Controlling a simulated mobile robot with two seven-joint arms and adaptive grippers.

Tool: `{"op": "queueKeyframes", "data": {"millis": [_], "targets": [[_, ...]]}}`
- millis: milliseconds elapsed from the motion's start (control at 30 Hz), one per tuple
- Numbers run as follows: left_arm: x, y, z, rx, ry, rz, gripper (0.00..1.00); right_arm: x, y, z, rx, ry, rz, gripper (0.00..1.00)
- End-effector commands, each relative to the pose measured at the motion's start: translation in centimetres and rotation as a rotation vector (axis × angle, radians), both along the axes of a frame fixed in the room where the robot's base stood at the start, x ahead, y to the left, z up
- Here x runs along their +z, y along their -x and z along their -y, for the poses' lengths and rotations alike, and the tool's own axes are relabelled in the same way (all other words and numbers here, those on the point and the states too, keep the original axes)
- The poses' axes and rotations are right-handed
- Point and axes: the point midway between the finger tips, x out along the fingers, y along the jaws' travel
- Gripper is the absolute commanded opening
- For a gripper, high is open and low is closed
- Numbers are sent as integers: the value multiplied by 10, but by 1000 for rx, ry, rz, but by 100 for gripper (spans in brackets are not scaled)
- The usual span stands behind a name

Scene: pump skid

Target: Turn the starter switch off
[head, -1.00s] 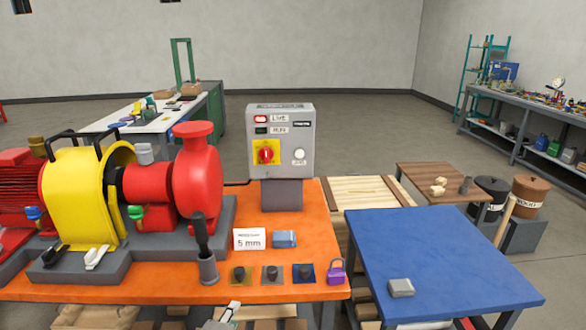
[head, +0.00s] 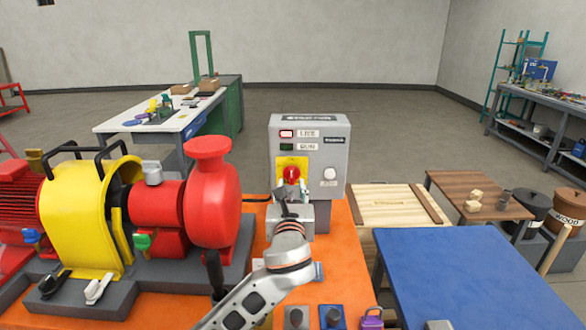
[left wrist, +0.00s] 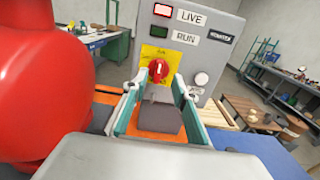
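The starter box (head: 335,160) is grey and stands at the back of the orange bench. Its red rotary switch (head: 291,175) sits on a yellow plate and also shows in the left wrist view (left wrist: 158,70). There the handle looks roughly upright. The LIVE lamp (left wrist: 162,10) looks lit and the RUN lamp (left wrist: 158,32) dark. My left gripper (head: 284,192) is just in front of the switch, pointing at it. In the left wrist view its two fingers (left wrist: 158,88) are apart, framing the switch from below with nothing between them. Contact cannot be told. My right gripper is out of view.
A red and yellow pump (head: 170,205) stands left of my left arm, close to it. A white push button (head: 330,175) is right of the switch. A blue table (head: 460,275) and a wooden crate (head: 400,200) are to the right.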

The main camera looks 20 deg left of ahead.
Motion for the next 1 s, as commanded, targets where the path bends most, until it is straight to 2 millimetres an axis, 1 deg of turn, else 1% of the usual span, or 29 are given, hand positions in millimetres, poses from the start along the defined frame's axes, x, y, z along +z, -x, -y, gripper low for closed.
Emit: {"op": "queueKeyframes", "data": {"millis": [100,233,400,500,667,900,933,967,1000], "targets": [[1,-11,-3,1,-7,0,28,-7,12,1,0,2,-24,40],[1,-31,-10,2,-6,-1,28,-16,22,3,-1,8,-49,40],[1,-55,-17,3,-4,-1,28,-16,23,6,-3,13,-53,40],[0,-65,-19,1,-3,-1,28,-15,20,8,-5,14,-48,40],[0,-72,-21,0,-1,-1,28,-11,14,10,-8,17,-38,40],[-1,-73,-21,0,0,0,28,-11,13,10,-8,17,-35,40],[-1,-73,-21,0,0,0,23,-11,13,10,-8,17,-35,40],[-1,-73,-21,0,0,-1,15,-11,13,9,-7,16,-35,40],[-1,-73,-21,0,0,-1,4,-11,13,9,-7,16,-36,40]]}}
